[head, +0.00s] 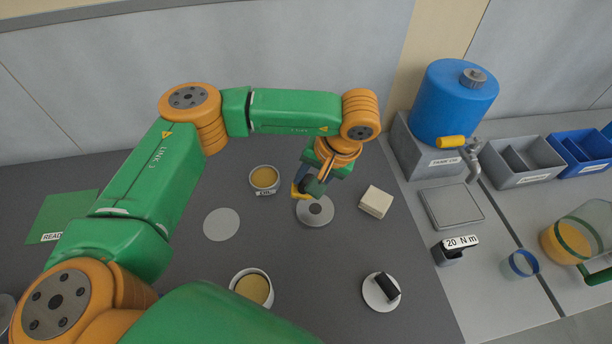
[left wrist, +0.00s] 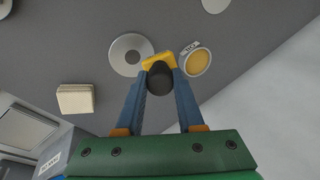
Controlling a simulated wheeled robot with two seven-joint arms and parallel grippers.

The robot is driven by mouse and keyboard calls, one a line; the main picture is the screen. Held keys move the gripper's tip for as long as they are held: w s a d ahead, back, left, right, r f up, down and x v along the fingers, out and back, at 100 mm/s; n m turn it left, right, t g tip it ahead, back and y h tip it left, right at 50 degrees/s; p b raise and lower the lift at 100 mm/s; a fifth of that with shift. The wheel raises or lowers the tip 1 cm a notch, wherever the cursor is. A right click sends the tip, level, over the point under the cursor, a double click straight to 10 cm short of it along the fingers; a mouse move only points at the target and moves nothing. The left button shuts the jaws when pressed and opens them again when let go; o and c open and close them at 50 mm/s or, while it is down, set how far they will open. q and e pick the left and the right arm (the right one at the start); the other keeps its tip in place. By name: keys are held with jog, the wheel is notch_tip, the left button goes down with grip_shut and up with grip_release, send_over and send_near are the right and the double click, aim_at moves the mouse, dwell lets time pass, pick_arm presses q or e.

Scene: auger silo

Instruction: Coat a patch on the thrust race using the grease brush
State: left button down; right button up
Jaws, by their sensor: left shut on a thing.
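The thrust race (head: 316,219) is a flat grey ring with a dark centre on the dark mat; it also shows in the left wrist view (left wrist: 119,58). My left gripper (head: 312,186) is shut on the grease brush, which has a dark handle (left wrist: 160,78) and a yellow head (head: 296,191). The brush head is over or beside the race's upper left edge; I cannot tell whether it touches. A pot of amber grease (head: 264,177) with a small label stands just behind the race, and also shows in the left wrist view (left wrist: 198,62). My right gripper is not in view.
A cream block (head: 376,201) lies right of the race. A second amber-filled bowl (head: 252,288) and a white dish (head: 373,299) with a black block stand nearer. A pale disc (head: 221,224) lies left. A blue tank (head: 453,103), grey bins (head: 515,161) and a jug (head: 585,238) fill the right.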

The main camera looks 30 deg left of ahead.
pick_arm(q)
jog(key=shift+a+r+p, duration=0.1)
jog(key=shift+r+p, duration=0.45)
jog(key=shift+r, duration=0.6)
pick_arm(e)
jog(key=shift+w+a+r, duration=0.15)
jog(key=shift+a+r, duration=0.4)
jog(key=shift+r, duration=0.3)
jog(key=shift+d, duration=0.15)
pick_arm(q)
jog(key=shift+s+d+f+g+b, duration=0.1)
jog(key=shift+d+f+g+b, duration=0.25)
jog(key=shift+f+g, duration=0.2)
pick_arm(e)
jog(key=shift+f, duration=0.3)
